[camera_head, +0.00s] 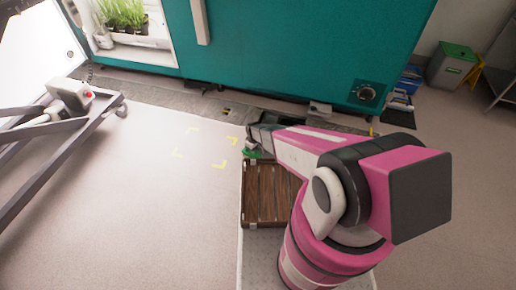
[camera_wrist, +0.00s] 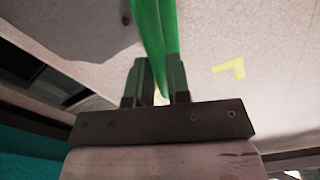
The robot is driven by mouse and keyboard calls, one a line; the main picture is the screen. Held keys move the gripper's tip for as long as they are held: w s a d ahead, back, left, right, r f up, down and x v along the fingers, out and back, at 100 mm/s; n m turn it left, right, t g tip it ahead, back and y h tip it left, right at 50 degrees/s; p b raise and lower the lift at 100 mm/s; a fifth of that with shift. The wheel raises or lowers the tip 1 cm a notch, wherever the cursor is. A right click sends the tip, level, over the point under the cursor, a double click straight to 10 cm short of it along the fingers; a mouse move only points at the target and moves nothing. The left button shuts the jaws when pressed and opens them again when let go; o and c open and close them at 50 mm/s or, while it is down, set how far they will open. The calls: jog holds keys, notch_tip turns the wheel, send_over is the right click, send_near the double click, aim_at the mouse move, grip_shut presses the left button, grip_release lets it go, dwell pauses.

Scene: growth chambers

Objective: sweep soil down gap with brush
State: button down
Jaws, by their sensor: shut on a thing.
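My gripper (camera_head: 256,143) is out in front of the teal cabinet, low over the floor. In the wrist view its two dark fingers (camera_wrist: 157,78) are shut on a long green piece (camera_wrist: 160,28), which looks like the brush handle. A bit of green (camera_head: 251,153) also shows below the gripper in the head view. The bristles are not clear in either view. Dark bits that may be soil (camera_head: 203,87) lie along the cabinet's foot, by a grey floor strip (camera_head: 160,95). I cannot make out the gap clearly.
The teal cabinet (camera_head: 280,50) with a plant tray (camera_head: 130,38) closes off the back. A brown slatted box (camera_head: 268,192) sits beside my arm. Yellow corner marks (camera_head: 188,130) lie on clear floor. A grey frame (camera_head: 60,130) stands left; a green-lidded bin (camera_head: 452,65) stands right.

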jog(key=shift+w+d+f, duration=0.1)
jog(key=shift+w+f, duration=0.05)
jog(key=shift+f, duration=1.2)
jog(key=shift+w+d+g+y, duration=0.9)
jog(key=shift+w+d+g, duration=0.2)
jog(key=shift+w+d, duration=11.6)
jog(key=a+r+t+h, duration=0.1)
jog(key=a+r+t, duration=0.1)
jog(key=a+r, duration=0.2)
jog(key=shift+r+h, duration=0.4)
jog(key=shift+r, duration=1.15)
jog(key=shift+s, duration=0.1)
